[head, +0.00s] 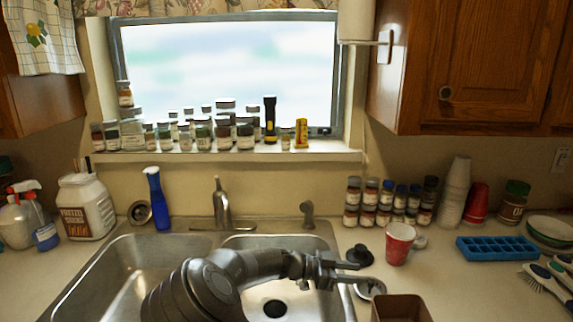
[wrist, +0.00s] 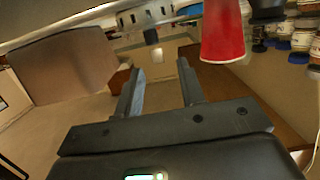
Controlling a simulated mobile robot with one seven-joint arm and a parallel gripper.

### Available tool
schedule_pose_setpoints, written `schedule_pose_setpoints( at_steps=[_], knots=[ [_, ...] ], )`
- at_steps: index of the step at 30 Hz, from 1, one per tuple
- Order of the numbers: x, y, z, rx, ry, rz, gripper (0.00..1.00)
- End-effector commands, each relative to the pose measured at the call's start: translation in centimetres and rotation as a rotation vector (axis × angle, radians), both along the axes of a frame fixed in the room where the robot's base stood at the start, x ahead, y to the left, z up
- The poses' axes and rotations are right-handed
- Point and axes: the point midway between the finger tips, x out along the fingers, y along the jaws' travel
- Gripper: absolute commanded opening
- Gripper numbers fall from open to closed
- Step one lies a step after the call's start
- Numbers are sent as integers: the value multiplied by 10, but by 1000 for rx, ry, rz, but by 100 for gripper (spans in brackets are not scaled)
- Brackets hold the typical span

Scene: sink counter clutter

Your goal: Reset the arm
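My gripper (head: 362,275) reaches over the right edge of the double sink in the head view, pointing right towards the counter. In the wrist view, my gripper (wrist: 162,78) has its two fingers apart with nothing between them. A red cup (head: 400,244) stands on the counter just right of the fingertips. It also shows in the wrist view (wrist: 223,32), beyond the fingers. A brown square container (head: 400,308) stands at the front, below and right of my gripper; a brown shape at the left of the wrist view (wrist: 65,70) looks like it.
The metal sink (head: 130,265) lies under my arm. A black stopper (head: 360,255) and a metal strainer (head: 370,289) lie close to my gripper. Several spice jars (head: 388,203) stand against the wall. A blue ice tray (head: 497,248) and brushes (head: 545,282) are at right.

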Motion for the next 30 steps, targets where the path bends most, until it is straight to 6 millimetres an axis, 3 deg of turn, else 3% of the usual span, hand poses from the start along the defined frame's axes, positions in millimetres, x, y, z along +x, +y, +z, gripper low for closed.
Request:
schedule_pose_setpoints(
  at_steps=[1,6,18,23,30],
  knots=[
    [-4,-14,3,58,22,-15,36],
    [-17,-46,11,216,93,-23,36],
    [-55,-102,46,551,179,66,36],
    [-80,-104,55,685,240,147,36],
    [-126,-83,67,888,371,353,36]
  ],
)
